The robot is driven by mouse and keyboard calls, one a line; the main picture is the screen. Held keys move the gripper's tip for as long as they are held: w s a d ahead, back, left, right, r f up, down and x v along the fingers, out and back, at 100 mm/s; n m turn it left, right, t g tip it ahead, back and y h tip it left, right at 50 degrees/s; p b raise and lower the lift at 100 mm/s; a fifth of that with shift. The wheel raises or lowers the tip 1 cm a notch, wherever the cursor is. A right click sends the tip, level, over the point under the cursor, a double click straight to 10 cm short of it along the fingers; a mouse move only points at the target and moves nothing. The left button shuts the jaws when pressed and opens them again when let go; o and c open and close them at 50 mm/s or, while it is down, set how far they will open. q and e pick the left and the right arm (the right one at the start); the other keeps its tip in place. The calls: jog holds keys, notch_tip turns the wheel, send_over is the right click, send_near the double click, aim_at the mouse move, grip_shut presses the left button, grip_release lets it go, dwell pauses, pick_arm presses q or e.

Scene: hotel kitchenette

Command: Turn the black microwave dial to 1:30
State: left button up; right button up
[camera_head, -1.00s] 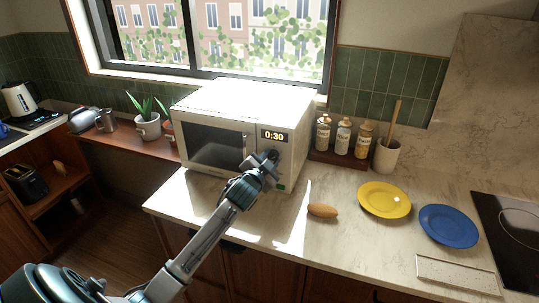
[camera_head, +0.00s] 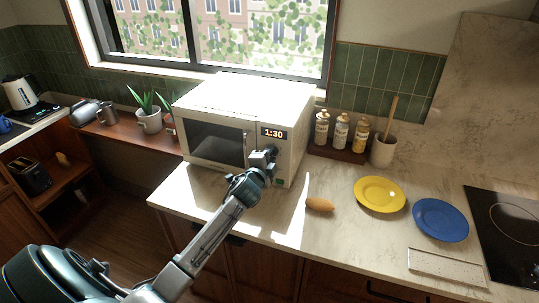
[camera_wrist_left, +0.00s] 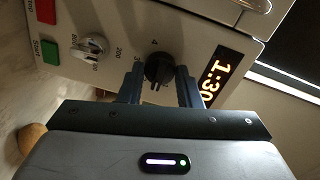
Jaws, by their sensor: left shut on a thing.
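The white microwave (camera_head: 245,100) stands on the counter, and its display (camera_head: 274,133) reads 1:30. The display also shows sideways in the left wrist view (camera_wrist_left: 217,76). My left gripper (camera_head: 268,160) is at the control panel below the display. In the left wrist view its two fingers (camera_wrist_left: 159,88) are on either side of the black dial (camera_wrist_left: 159,67), shut on it. In the head view the gripper largely hides the dial. My right gripper is not in view.
In the left wrist view a silver knob (camera_wrist_left: 90,47), a green Start button (camera_wrist_left: 48,51) and a red button (camera_wrist_left: 42,10) sit beside the dial. Bottles (camera_head: 341,132), a yellow plate (camera_head: 380,194), a blue plate (camera_head: 440,219) and a bread roll (camera_head: 320,205) are to the right.

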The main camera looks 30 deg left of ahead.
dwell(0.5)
pick_arm(q)
jog(key=o, duration=1)
jog(key=shift+b+v, duration=2.1)
jog(key=shift+v, duration=3.3)
jog(key=shift+d, duration=0.15)
